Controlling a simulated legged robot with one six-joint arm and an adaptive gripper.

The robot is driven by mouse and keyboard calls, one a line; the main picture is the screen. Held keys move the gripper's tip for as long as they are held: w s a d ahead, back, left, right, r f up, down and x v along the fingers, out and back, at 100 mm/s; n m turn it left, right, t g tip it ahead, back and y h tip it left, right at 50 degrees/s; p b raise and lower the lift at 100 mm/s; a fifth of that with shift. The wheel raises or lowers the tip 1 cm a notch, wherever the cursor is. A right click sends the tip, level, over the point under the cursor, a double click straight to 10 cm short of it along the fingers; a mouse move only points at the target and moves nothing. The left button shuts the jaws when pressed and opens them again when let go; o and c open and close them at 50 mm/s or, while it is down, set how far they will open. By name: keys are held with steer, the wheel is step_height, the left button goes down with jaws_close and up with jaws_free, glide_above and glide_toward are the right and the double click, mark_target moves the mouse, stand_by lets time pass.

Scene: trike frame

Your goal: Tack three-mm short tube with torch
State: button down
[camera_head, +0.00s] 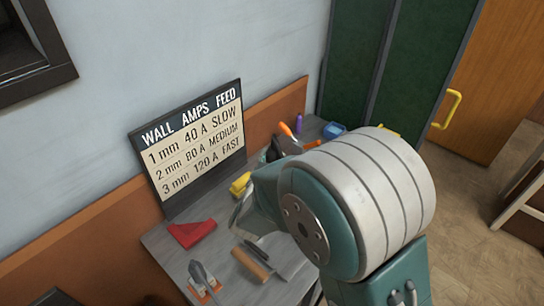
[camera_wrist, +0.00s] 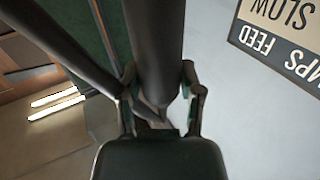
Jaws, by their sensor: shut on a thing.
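My gripper (camera_wrist: 162,95) is shut on a dark grey tube-like thing (camera_wrist: 154,40) in the wrist view. A second dark bar (camera_wrist: 65,40) slants in from the upper left and meets it near the fingers. I cannot tell whether the held thing is the torch or a tube. In the head view my arm hides the gripper and what it holds. A wall sign (camera_head: 190,145) lists wall, amps and feed: 3 mm is 120 A, FAST. Its upside-down corner shows in the wrist view (camera_wrist: 285,30). No short tube can be made out for certain.
Open floor (camera_head: 470,205) lies right.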

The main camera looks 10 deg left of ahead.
steer(key=shift+f, duration=0.3)
stand_by(1.3)
steer(key=shift+r, duration=3.7)
